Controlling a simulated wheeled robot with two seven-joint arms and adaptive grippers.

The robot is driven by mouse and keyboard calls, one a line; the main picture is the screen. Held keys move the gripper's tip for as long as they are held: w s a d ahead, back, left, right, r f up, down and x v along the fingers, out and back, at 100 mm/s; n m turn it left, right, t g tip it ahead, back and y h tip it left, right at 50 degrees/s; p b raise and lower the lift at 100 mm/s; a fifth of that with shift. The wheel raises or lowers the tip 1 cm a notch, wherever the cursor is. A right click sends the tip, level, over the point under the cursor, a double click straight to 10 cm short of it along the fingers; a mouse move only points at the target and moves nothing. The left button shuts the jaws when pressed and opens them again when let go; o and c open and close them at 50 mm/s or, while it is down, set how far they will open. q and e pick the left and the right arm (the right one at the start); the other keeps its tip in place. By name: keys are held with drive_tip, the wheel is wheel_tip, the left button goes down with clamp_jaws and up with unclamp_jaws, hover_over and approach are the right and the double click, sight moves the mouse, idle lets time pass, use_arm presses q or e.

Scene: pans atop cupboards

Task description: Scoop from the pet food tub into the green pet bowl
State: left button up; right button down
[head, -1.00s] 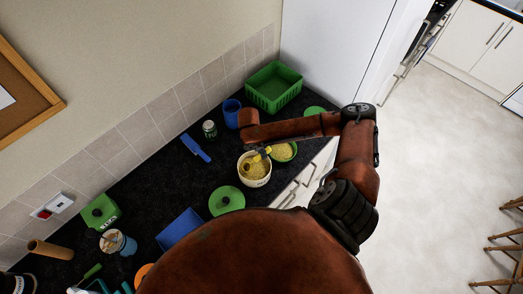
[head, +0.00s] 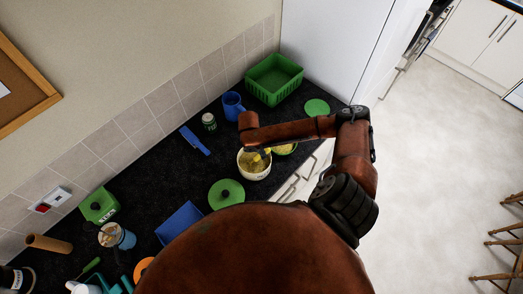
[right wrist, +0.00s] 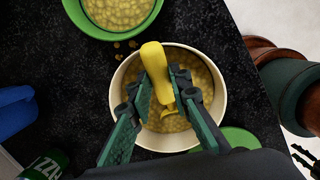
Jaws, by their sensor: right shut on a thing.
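The cream pet food tub (head: 243,168) stands on the dark worktop, filled with yellow pellets; its rim (right wrist: 222,110) shows in the right wrist view. The green pet bowl (right wrist: 66,8) holds similar pellets beside the tub; in the head view the bowl (head: 291,150) is partly hidden by my right arm. My right gripper (right wrist: 163,85) is shut on the yellow scoop (right wrist: 155,58) above the tub. The scoop's lower end is low inside the tub, at the pellets; how full it is I cannot tell. My left gripper is not in view.
A few spilled pellets (right wrist: 131,44) lie between bowl and tub. A green lid (head: 226,193) lies near the tub. A green can (head: 209,121), blue mug (head: 232,104), green basket (head: 274,81) and blue tray (head: 180,228) stand around. The wall is behind.

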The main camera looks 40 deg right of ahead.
drive_tip(key=shift+r+p, duration=0.3)
drive_tip(key=shift+d, duration=0.25)
drive_tip(key=shift+a+p, duration=0.25)
drive_tip(key=shift+p, duration=0.55)
drive_tip(key=shift+r+p, duration=0.4)
drive_tip(key=shift+r, duration=0.95)
drive_tip(key=r, duration=0.1)
drive_tip(key=d+r+y, duration=0.1)
drive_tip(key=r, duration=0.1)
drive_tip(key=d+r+y, duration=0.1)
drive_tip(key=r, duration=0.1)
drive_tip(key=shift+s+d, duration=0.1)
drive_tip(key=shift+s, duration=0.2)
drive_tip(key=d+y, duration=0.1)
drive_tip(key=f+t+y, duration=0.1)
drive_tip(key=d+y, duration=0.1)
drive_tip(key=shift+s+d+f+y, duration=0.15)
drive_tip(key=shift+s+d+y, duration=0.15)
drive_tip(key=shift+y, duration=0.1)
drive_tip(key=shift+d+f+t+y, duration=0.1)
drive_tip(key=shift+d+t+y, duration=0.2)
drive_tip(key=shift+y, duration=0.1)
